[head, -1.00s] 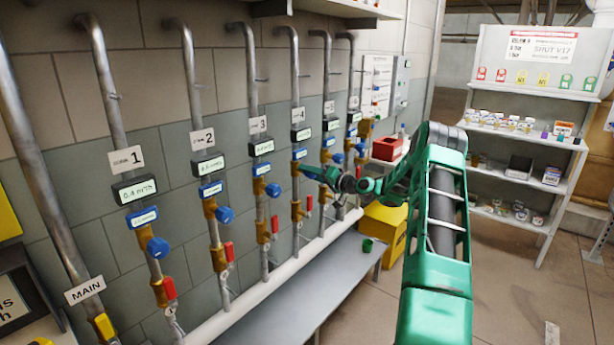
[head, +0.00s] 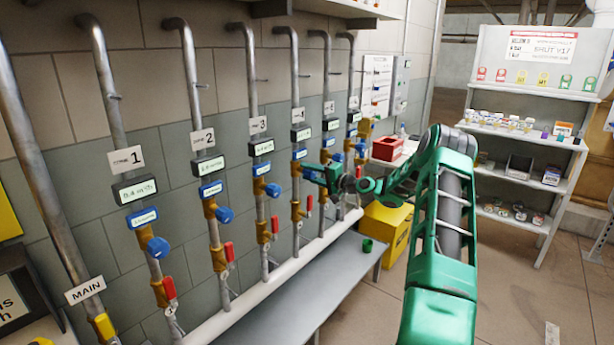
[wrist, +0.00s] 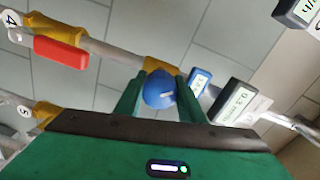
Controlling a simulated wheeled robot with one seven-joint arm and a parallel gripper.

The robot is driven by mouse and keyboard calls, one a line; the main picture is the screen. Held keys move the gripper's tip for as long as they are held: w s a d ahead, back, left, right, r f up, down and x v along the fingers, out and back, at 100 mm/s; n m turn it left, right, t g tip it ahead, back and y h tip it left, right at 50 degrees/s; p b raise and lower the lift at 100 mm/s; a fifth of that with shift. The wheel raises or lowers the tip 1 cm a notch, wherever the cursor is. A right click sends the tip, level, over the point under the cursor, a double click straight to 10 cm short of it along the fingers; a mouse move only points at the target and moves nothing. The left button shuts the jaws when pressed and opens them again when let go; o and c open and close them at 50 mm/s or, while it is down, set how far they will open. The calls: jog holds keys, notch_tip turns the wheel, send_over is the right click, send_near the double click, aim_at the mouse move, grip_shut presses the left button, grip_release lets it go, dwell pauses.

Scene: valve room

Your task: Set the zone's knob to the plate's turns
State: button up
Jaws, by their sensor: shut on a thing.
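My gripper (head: 314,170) is at the fourth zone pipe in the head view. In the wrist view, the jaws (wrist: 158,95) are shut on a blue round knob (wrist: 160,88) with a white pointer mark. The knob sits on a brass valve body (wrist: 160,67). A small blue-edged plate (wrist: 199,82) is beside it, its text too small to read. A grey display (wrist: 233,103) beyond the plate seems to read about 0.2. A tag marked 4 (wrist: 11,19) is at the far left of this pipe. In the head view my gripper hides the knob.
The zone 3 knob (head: 272,190) is on the pipe to the left. A red lever (wrist: 60,52) is on the held knob's pipe. A tag marked 5 (wrist: 24,111) shows a neighbouring pipe. A grey bench (head: 325,280) stands below; a yellow box (head: 384,230) is to the right.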

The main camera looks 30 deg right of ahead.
jog(key=shift+s+d+f, duration=0.1)
jog(key=shift+d+f, duration=0.1)
jog(key=shift+d, duration=0.1)
jog(key=o, duration=0.9)
jog(key=shift+o, duration=0.7)
jog(key=shift+a, duration=0.1)
jog(key=shift+r, duration=0.1)
jog(key=v, duration=1)
jog(key=shift+s, duration=0.3)
